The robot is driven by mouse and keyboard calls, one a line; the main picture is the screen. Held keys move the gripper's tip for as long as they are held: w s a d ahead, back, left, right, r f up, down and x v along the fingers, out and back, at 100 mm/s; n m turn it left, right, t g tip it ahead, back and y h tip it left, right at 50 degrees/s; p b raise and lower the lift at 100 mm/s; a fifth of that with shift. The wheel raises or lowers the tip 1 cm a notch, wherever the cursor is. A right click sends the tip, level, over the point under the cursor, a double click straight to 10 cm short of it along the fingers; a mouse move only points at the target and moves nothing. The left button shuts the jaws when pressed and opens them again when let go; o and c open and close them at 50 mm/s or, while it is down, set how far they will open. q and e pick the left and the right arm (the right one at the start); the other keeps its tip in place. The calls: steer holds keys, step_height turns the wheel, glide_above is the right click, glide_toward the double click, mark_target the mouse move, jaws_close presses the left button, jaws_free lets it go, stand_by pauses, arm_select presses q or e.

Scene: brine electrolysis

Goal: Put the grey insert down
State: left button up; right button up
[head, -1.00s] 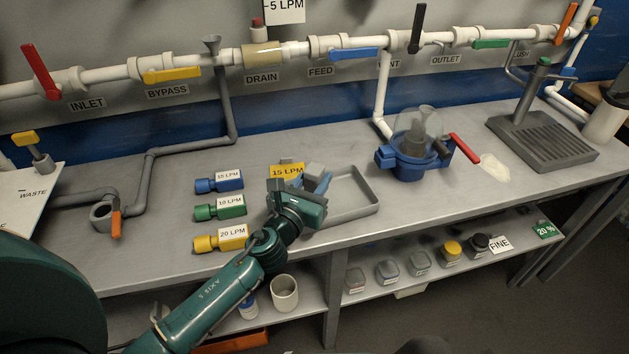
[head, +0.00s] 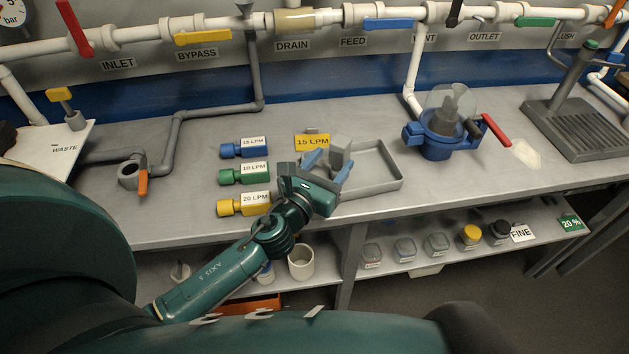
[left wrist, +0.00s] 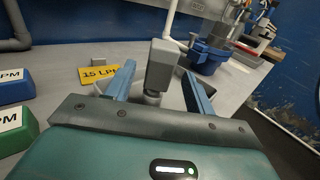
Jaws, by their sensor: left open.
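The grey insert (head: 341,154) is a blocky upright piece at the left end of the grey tray (head: 388,186). It also shows in the left wrist view (left wrist: 160,66), between the two blue fingers. My left gripper (head: 328,166) is open, with its fingers spread on either side of the insert and gaps visible beside it. The insert's lower part is hidden by the gripper in the head view, so I cannot tell exactly what it rests on. My right gripper is not in view.
A yellow 15 LPM tag (head: 312,142) lies behind the gripper. Blue (head: 245,148), green (head: 245,173) and yellow (head: 245,204) labelled pieces lie to the left. A blue domed vessel (head: 436,142) stands right of the tray. Bare bench lies between the pipes and the tags.

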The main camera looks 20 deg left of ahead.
arm_select(q)
steer(key=s, duration=0.4)
steer(key=s+b, duration=0.1)
steer(key=s, duration=0.1)
steer(key=shift+s+a+f, duration=0.1)
steer(key=shift+s+a, duration=0.1)
steer(key=shift+a, duration=0.15)
steer(key=shift+s, duration=0.5)
steer(key=shift+s, duration=0.1)
